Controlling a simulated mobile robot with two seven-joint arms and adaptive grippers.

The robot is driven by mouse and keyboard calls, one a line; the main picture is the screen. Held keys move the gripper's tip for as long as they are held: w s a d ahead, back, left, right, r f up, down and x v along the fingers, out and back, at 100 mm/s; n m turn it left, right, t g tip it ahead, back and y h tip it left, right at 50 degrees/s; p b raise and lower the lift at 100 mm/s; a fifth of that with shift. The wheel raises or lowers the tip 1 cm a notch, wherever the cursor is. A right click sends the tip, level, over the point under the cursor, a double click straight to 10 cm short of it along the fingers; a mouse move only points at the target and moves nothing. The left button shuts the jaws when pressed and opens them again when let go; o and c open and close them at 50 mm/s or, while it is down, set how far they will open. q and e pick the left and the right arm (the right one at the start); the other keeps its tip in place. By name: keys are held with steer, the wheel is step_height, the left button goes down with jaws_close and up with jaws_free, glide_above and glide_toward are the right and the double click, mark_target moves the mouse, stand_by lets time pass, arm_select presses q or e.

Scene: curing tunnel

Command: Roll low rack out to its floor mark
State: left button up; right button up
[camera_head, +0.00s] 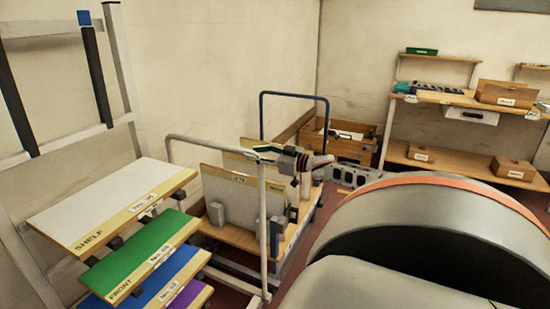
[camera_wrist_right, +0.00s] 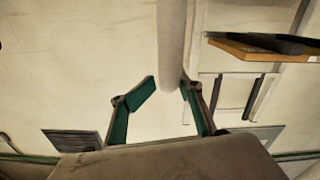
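The low wheeled rack (camera_head: 233,237) stands left of centre in the head view, with a wooden deck, upright pale boards (camera_head: 228,198) and grey blocks on it. A grey tube handle (camera_head: 263,225) rises at its near end and a blue tube handle (camera_head: 262,118) at its far end. My right gripper (camera_head: 262,151) is at the top right corner of the grey handle. In the right wrist view its fingers (camera_wrist_right: 169,82) are apart, and a pale grey tube (camera_wrist_right: 172,40) reaches between the tips; contact cannot be told. My left gripper is not in view. No floor mark can be made out.
A tall rack with coloured shelves (camera_head: 112,205) stands close on the left. A wooden crate (camera_head: 345,148) is behind the low rack. A workbench (camera_head: 450,98) with boxes stands at the back right. My own body covers the lower right.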

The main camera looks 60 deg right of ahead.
steer(key=s, duration=0.8)
steer(key=shift+d, duration=0.4)
steer(key=s+a+f+g+h, duration=0.1)
steer(key=s+a+f, duration=0.15)
steer(key=f, duration=0.45)
steer(key=s+a+f+m+g, duration=0.1)
steer(key=s+a+f, duration=0.1)
steer(key=a+f, duration=0.35)
steer(key=s+a+f+g+h, duration=0.1)
steer(key=s+a+f, duration=0.1)
steer(key=f, duration=0.6)
steer(key=s+a+f+g+p, duration=0.1)
steer(key=s+a+f, duration=0.1)
steer(key=a+f, duration=0.35)
steer(key=s+a+f+g, duration=0.1)
steer(key=s+a+f, duration=0.2)
steer(key=a+f, duration=0.3)
steer(key=s+a+f+n+g+y, duration=0.1)
steer(key=s+a, duration=0.1)
steer(key=a, duration=1.6)
steer(key=s+a+f+n+g+y+p, duration=0.1)
steer(key=s+a+y, duration=0.1)
steer(key=a, duration=1.6)
steer(key=shift+a, duration=0.3)
